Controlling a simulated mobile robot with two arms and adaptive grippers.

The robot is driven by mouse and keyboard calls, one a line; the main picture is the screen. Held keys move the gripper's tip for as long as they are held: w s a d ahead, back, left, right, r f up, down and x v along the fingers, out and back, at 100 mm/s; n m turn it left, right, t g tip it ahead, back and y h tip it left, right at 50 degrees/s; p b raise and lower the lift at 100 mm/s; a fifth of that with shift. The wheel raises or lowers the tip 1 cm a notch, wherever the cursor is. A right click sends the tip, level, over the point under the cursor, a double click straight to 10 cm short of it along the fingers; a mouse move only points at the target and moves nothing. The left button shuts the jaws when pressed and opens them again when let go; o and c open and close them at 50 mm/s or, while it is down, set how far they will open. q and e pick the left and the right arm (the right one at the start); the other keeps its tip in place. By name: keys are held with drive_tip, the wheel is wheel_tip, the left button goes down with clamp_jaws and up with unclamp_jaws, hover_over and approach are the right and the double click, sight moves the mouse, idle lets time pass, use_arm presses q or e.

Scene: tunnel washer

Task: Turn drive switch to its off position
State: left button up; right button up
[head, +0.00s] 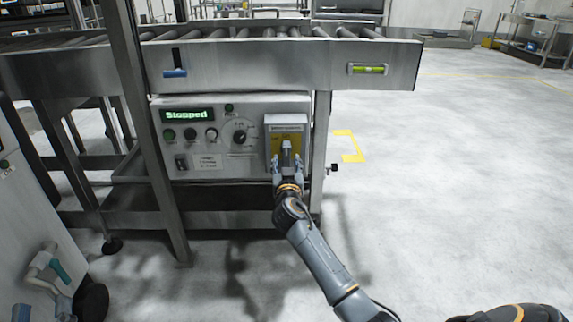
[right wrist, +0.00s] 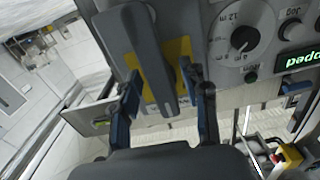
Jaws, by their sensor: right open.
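The drive switch is a grey lever (head: 287,152) on a yellow plate in a grey box (head: 285,120) at the right end of the control panel. In the right wrist view the lever (right wrist: 145,55) is large and dark grey, over the yellow plate (right wrist: 182,50). My right gripper (head: 286,163) is at the lever's lower part. In the right wrist view its two fingers (right wrist: 163,88) are open, one on each side of the lever's end. I cannot tell whether they touch it. The plate's lettering is too small to read. My left gripper is not in view.
The panel (head: 215,165) has a display (head: 187,115) reading "Stopped", several round buttons, and a dial (head: 241,136) left of the switch box. A roller conveyor (head: 240,65) runs above. A metal leg (head: 145,130) stands at left. The floor (head: 450,180) to the right is clear.

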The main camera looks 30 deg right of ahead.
drive_tip(key=shift+w+d, duration=0.15)
clamp_jaws()
